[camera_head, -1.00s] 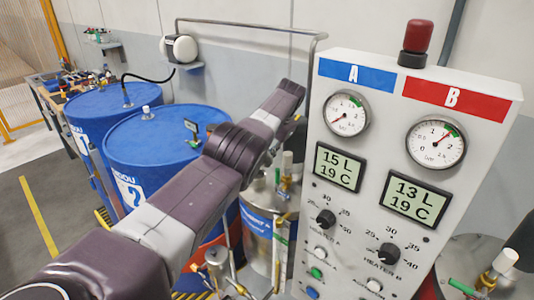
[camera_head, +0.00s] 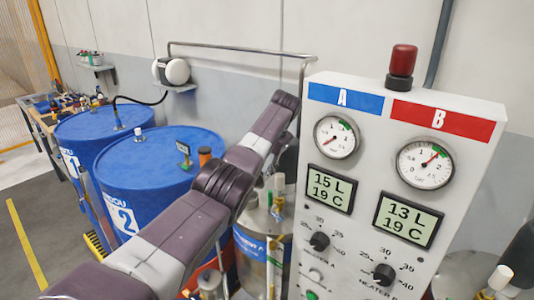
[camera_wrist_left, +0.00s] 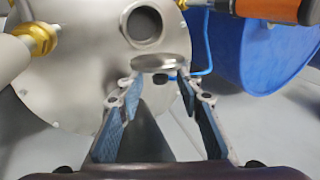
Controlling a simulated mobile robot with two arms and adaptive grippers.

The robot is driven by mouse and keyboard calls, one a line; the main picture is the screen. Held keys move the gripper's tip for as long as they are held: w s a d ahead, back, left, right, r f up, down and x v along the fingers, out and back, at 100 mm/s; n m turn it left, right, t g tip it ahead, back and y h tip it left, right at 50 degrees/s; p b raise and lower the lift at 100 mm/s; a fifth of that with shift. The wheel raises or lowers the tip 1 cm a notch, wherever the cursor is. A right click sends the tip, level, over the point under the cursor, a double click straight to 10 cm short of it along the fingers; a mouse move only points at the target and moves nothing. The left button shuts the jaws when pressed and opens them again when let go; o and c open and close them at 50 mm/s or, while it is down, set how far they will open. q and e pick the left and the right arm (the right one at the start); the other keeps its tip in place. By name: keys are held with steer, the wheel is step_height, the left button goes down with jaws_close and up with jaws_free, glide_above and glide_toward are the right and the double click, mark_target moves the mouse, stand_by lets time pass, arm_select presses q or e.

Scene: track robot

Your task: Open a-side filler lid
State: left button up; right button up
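In the left wrist view, the metal tank top has a round port (camera_wrist_left: 145,24) with a dark inside, uncovered. A shiny metal disc, which looks like the filler lid (camera_wrist_left: 160,62), sits beside the port with a small dark knob under it. My left gripper (camera_wrist_left: 160,84) is open, its blue-padded fingers spread with the disc just beyond the tips. Whether a tip touches the disc, I cannot tell. In the head view, the steel A-side tank (camera_head: 254,246) stands behind my left arm, which hides part of it; the left gripper is hidden there. My right gripper is not in view.
The control panel (camera_head: 345,205) with gauges stands close on the right. Blue drums (camera_head: 165,150) stand on the left.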

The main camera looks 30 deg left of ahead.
arm_select(q)
steer(key=w+v, duration=0.1)
steer(key=v, duration=0.7)
steer(key=shift+s, duration=0.45)
steer(key=shift+r, duration=0.1)
